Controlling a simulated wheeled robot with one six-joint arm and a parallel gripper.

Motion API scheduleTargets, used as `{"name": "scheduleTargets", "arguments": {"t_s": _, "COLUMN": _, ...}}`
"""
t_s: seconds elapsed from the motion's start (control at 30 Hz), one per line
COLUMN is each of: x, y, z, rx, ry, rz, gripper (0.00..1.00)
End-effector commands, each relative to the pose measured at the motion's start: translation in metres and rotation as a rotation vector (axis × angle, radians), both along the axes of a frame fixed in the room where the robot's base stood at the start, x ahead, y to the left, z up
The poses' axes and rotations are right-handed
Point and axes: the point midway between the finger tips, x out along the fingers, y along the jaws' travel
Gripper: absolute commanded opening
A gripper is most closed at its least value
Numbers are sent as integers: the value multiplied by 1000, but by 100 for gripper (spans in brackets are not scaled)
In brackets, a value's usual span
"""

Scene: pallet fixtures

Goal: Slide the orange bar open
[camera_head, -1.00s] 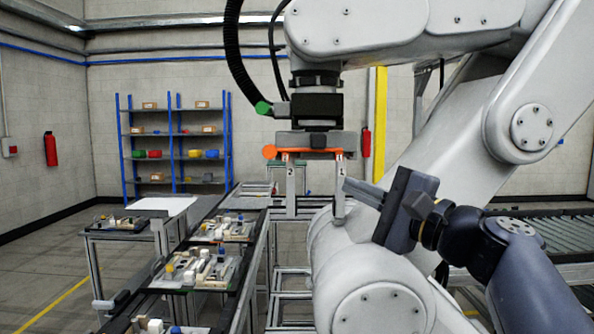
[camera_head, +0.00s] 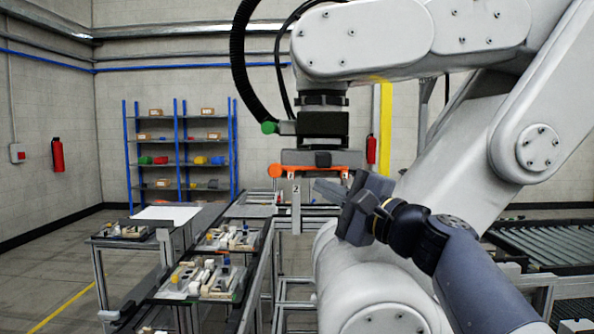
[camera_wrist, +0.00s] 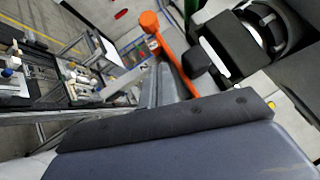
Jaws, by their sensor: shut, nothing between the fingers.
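The orange bar (camera_head: 302,170) runs level under a grey-black tool head (camera_head: 318,157) at the end of a large white arm. Its round orange knob (camera_head: 275,170) is at the left end. In the wrist view, the bar (camera_wrist: 175,62) runs slanted, with the knob (camera_wrist: 149,21) at its upper end. My gripper (camera_head: 322,188) is shut and empty, its fingers pointing left just below the right part of the bar in the head view. In the wrist view, its fingertips (camera_wrist: 160,80) appear just left of the bar. Whether they touch is unclear.
The large white arm (camera_head: 400,45) fills the upper right. Benches with trays of parts (camera_head: 205,278) stand at lower left. A blue shelf rack (camera_head: 180,150) is at the back.

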Motion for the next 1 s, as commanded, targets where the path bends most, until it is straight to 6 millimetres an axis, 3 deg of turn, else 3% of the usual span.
{"name": "scheduleTargets", "arguments": {"t_s": 0.1, "x": 18, "y": 19, "z": 8, "rx": -1, "ry": 2, "rz": 5, "gripper": 0}}
{"name": "scheduleTargets", "arguments": {"t_s": 0.33, "x": 16, "y": 44, "z": 16, "rx": 1, "ry": 0, "rz": 2, "gripper": 0}}
{"name": "scheduleTargets", "arguments": {"t_s": 1.0, "x": 16, "y": 60, "z": 14, "rx": -1, "ry": 0, "rz": 2, "gripper": 0}}
